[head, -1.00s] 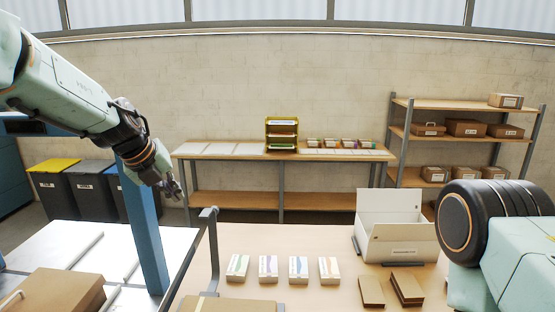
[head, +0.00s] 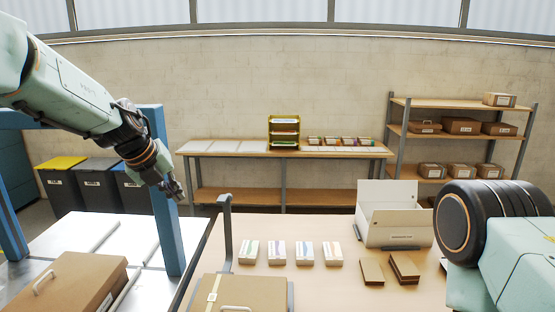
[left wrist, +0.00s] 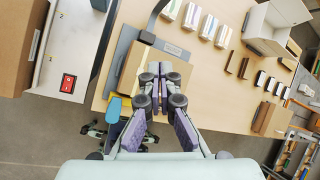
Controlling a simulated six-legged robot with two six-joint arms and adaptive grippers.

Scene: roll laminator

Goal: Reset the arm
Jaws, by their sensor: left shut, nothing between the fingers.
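My left arm comes in from the left in the head view. Its gripper (head: 178,192) hangs in the air in front of the blue post, pointing down and to the right. In the left wrist view the left gripper (left wrist: 160,72) has its fingers together with nothing between them. Below it in that view lies a brown box (left wrist: 131,78) on the wooden table, apart from the fingers as far as I can tell. My right arm (head: 510,260) shows at the right edge of the head view; its gripper is out of the picture.
Blue posts (head: 168,240) stand by the white-topped table (head: 75,240). The wooden table (head: 290,285) holds several small white packs (head: 276,252), brown packs (head: 404,268) and an open white box (head: 395,235). A bench (head: 230,150) and shelving (head: 455,104) stand behind.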

